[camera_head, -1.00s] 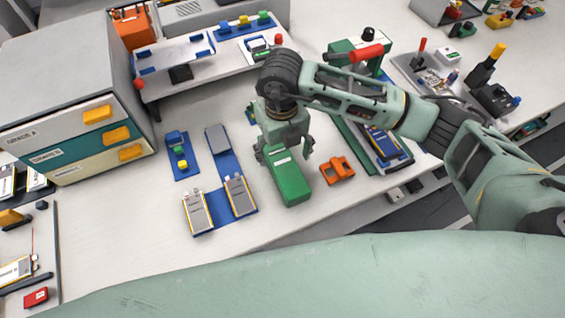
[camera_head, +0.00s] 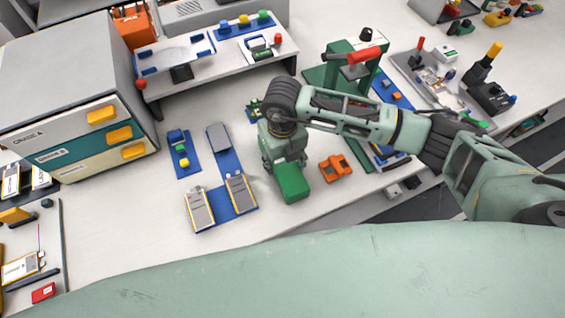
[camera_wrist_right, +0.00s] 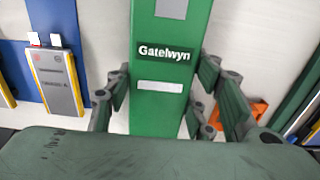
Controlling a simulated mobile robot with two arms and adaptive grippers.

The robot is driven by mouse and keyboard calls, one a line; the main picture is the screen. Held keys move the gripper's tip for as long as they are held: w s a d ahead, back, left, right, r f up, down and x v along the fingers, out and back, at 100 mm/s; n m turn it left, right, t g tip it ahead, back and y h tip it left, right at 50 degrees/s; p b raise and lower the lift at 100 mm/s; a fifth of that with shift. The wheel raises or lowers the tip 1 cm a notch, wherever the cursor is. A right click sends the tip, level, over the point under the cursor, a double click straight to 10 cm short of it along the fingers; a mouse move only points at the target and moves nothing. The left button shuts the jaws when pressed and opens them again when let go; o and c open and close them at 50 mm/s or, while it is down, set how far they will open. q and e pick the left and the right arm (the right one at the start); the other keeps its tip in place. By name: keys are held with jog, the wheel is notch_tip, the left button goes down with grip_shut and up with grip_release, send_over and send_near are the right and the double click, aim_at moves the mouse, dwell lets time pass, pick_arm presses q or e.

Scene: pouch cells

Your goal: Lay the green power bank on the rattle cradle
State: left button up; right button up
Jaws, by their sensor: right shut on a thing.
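The green power bank (camera_head: 292,184) lies near the front edge of the table, with its near end showing. In the right wrist view the green power bank (camera_wrist_right: 158,110) carries the label "Gatelwyn". My right gripper (camera_head: 286,166) points down over it and is shut on it, with fingers on both its long sides. The gripper hides its far part in the head view. A white plate with blue corner pieces (camera_head: 172,53), which looks like the rattle cradle, stands on a dark post on the raised shelf at upper left. My left gripper is not in view.
A blue board with grey pouch cells (camera_head: 240,192) lies left of the power bank. An orange clip-like part (camera_head: 336,168) lies close to its right. A green press with a red handle (camera_head: 351,55) stands behind on the right. Drawers (camera_head: 75,130) stand at left.

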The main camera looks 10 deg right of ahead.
jog(key=c, duration=0.7)
jog(key=shift+r, duration=0.15)
